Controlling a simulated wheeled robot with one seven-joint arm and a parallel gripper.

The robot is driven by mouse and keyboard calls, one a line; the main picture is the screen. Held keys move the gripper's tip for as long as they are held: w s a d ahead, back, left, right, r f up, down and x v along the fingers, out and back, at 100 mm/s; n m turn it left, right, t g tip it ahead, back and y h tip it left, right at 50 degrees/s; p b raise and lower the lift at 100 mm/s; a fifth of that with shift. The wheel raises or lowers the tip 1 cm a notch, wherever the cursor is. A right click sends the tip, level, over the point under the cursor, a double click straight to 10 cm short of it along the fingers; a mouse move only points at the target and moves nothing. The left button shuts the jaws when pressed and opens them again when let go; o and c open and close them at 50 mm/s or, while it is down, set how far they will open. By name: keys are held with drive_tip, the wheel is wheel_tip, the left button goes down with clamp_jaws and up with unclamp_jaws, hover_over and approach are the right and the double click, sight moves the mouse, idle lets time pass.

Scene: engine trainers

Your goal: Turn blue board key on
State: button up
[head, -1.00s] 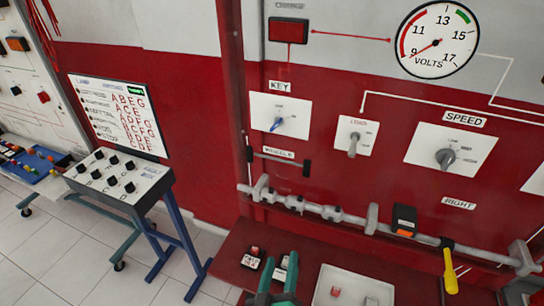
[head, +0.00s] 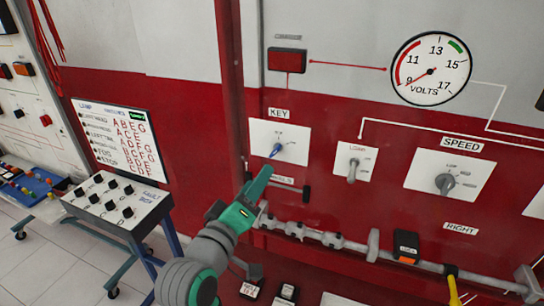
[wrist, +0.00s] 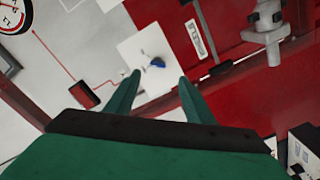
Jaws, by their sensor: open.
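The blue key knob (head: 276,150) sits on a white plate (head: 297,152) under a KEY label, on the red and white wall board. In the wrist view the blue knob (wrist: 157,63) shows ahead, between the two green fingers. My gripper (head: 262,180) is just below and left of the knob in the head view, its fingers pointing up toward it. In the wrist view my gripper (wrist: 160,90) is open and empty, apart from the knob. The fine position of the knob against its plate marks is too small to read.
A handle bar (head: 300,189) sticks out just below the key plate, close to my gripper. A grey pipe rail (head: 330,238) runs along the board lower down. The load switch (head: 352,170) and speed knob (head: 445,184) are to the right. A fault box (head: 118,200) stands left.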

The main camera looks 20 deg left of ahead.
sight(273, 154)
drive_tip(key=w, duration=1)
drive_tip(key=shift+w+d+r, duration=0.15)
drive_tip(key=shift+w+r, duration=0.15)
drive_tip(key=shift+w, duration=0.1)
drive_tip(key=shift+c, duration=0.5)
